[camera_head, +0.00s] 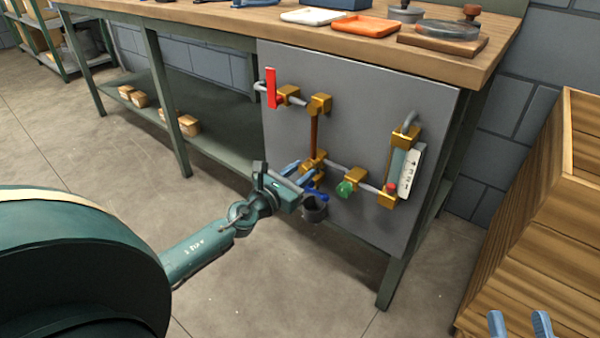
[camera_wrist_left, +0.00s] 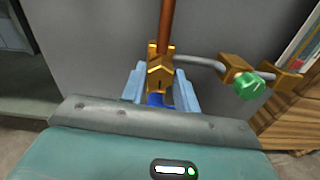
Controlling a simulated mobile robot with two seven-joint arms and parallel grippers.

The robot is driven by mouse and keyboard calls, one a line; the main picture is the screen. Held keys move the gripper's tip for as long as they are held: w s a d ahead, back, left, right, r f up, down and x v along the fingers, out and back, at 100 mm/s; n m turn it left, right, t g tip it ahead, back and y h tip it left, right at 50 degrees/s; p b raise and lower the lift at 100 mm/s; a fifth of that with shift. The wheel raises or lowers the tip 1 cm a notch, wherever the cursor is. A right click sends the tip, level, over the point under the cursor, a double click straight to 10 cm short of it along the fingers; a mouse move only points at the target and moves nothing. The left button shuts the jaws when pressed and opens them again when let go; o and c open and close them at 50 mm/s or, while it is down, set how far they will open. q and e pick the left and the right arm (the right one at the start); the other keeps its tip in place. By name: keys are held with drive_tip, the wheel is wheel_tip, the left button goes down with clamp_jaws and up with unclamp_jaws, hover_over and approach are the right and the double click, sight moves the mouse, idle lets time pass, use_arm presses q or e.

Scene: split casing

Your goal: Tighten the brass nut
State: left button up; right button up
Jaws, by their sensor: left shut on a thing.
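The brass nut (camera_wrist_left: 160,68) sits at the lower end of an upright copper pipe (camera_wrist_left: 167,25) on the grey panel. In the left wrist view, the two light-blue fingers of my left gripper (camera_wrist_left: 160,84) stand on either side of it, shut on it. In the head view, the nut (camera_head: 314,160) is partly covered by my left gripper (camera_head: 302,172), which reaches in from the left. My right gripper (camera_head: 520,325) shows only its two blue fingertips at the bottom right edge, apart and with nothing visible between them.
A blue handle (camera_head: 318,195) and a dark cup (camera_head: 315,211) are just below the nut. A green knob (camera_head: 345,188) and a gauge (camera_head: 405,172) are to the right, a red lever (camera_head: 271,87) above left. A wooden crate (camera_head: 545,215) stands at the right.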

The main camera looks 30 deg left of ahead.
use_arm(q)
drive_tip(key=o, duration=1)
drive_tip(key=shift+c, duration=0.2)
drive_tip(key=shift+s+f, duration=0.1)
drive_tip(key=shift+s, duration=0.45)
drive_tip(key=s+a+b, duration=0.1)
drive_tip(key=s+b, duration=0.2)
drive_tip(key=s, duration=0.9)
use_arm(e)
drive_tip(key=shift+w+d+r+n+t+y, duration=0.15)
drive_tip(key=shift+r+n+t+y, duration=0.1)
drive_tip(key=shift+r+n+y, duration=0.3)
drive_tip(key=shift+w+r+n+t+y, duration=0.15)
drive_tip(key=shift+r+n+t+y, duration=0.25)
drive_tip(key=shift+r, duration=0.4)
drive_tip(key=shift+w+d+r+n+t+y, duration=0.1)
drive_tip(key=shift+w+r+n+t+y, duration=0.05)
drive_tip(key=shift+r+n+y, duration=0.4)
drive_tip(key=shift+r, duration=0.1)
